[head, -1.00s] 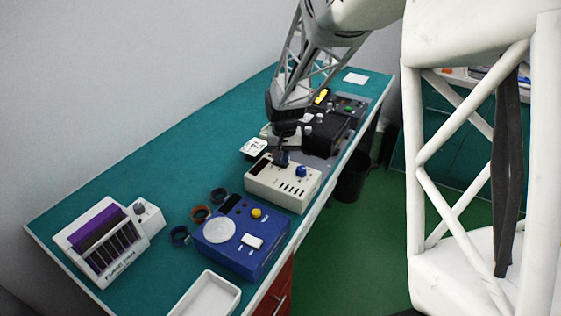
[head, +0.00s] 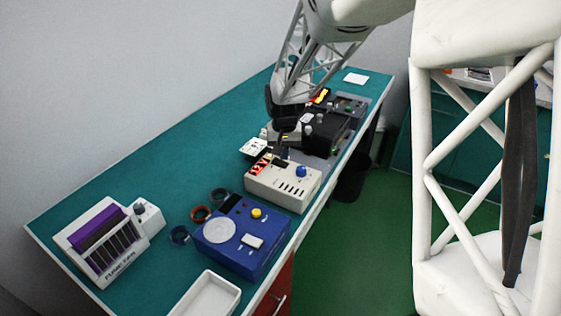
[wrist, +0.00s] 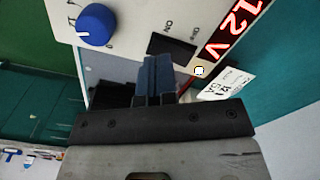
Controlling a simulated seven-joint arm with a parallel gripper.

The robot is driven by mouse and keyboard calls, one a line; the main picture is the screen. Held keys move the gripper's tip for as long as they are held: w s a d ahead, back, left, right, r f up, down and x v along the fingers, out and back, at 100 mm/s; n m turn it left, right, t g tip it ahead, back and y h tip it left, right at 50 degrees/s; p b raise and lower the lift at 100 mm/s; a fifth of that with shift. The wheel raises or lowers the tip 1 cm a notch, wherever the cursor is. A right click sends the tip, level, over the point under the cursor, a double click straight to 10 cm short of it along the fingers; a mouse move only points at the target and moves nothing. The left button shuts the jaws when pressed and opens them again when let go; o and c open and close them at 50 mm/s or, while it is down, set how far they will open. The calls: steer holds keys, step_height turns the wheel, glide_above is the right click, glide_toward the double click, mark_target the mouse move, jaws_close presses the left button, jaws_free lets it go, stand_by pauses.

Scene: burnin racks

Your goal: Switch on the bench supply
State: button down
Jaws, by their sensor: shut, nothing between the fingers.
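The bench supply (head: 283,190) is a cream box with a blue knob (head: 301,171) and a row of dark slots, on the teal bench. Its display (head: 260,164) glows red; the wrist view (wrist: 232,22) shows it reading 12 V. A black rocker switch (wrist: 171,46) with ON and OFF marks sits between knob and display. My gripper (head: 281,158) is shut and empty over the switch area. In the wrist view, its fingertips (wrist: 157,62) are just beside the switch and overlap its edge; I cannot tell whether they touch it.
A blue device (head: 240,240) with a round white plate stands in front, near a white tray (head: 207,297). A purple-slotted rack (head: 103,240) is at the left. Black equipment (head: 326,135) stands close behind the supply.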

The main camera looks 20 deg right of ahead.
mark_target(284, 165)
steer(key=shift+r, duration=2.45)
steer(key=shift+s+r, duration=0.1)
steer(key=s+r+n+t, duration=0.1)
steer(key=s+r, duration=0.2)
steer(key=s, duration=0.8)
steer(key=s+a+r+n, duration=0.1)
steer(key=s+r, duration=0.3)
steer(key=s, duration=0.7)
steer(key=s+r+t, duration=0.1)
steer(key=s+r, duration=0.2)
steer(key=s, duration=0.8)
steer(key=shift+s+a+r+n+t, duration=0.15)
steer(key=shift+s+a+n+t, duration=0.15)
steer(key=shift+s+a+n, duration=0.1)
steer(key=shift+w, duration=0.1)
